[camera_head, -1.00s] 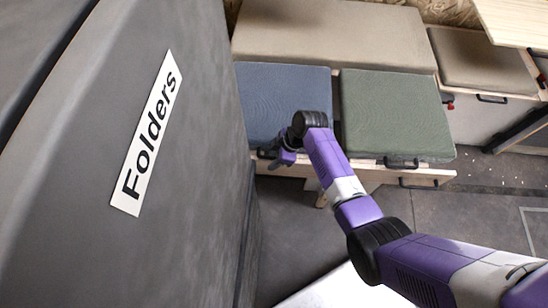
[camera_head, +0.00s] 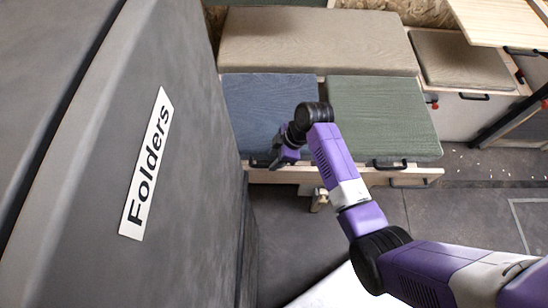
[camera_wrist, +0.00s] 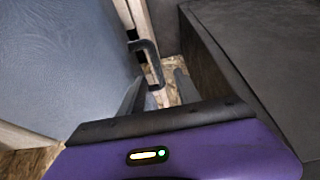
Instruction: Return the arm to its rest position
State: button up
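My arm (camera_head: 335,165) reaches up and left from the lower right of the head view, bent at dark joints. My gripper (camera_head: 277,163) hangs at its far end, in front of the blue cushion's front edge, beside the grey cabinet. In the wrist view, my gripper's two dark fingers (camera_wrist: 158,93) stand apart with nothing held between them. A black handle (camera_wrist: 147,62) shows just beyond the fingers; I cannot tell whether they touch it.
A large grey cabinet (camera_head: 200,220) labelled "Folders" fills the left side. Bench seats with a blue cushion (camera_head: 262,105), a green cushion (camera_head: 385,120) and a beige cushion (camera_head: 318,40) stand ahead. Grey floor (camera_head: 460,215) is open at the right.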

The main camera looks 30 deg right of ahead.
dwell(0.3)
jog(key=s+f+m+t+h+p, duration=0.1)
jog(key=s+f+m+t+h, duration=0.2)
jog(key=s, duration=0.7)
jog(key=s+r+m+t+p, duration=0.1)
jog(key=s+r+m+t, duration=0.25)
jog(key=s+r, duration=0.4)
jog(key=s+a+r+m+t, duration=0.1)
jog(key=s+r, duration=0.3)
jog(key=r, duration=0.5)
jog(key=s+a+r+m+t+p, duration=0.1)
jog(key=s+r+m+t, duration=0.1)
jog(key=s+r, duration=0.3)
jog(key=s+a+r+m+t+p, duration=0.1)
jog(key=s+r+m+t, duration=0.1)
jog(key=r, duration=1.1)
jog(key=s+t, duration=0.1)
jog(key=s, duration=0.1)
jog(key=shift+s+h, duration=0.4)
jog(key=shift+r, duration=0.1)
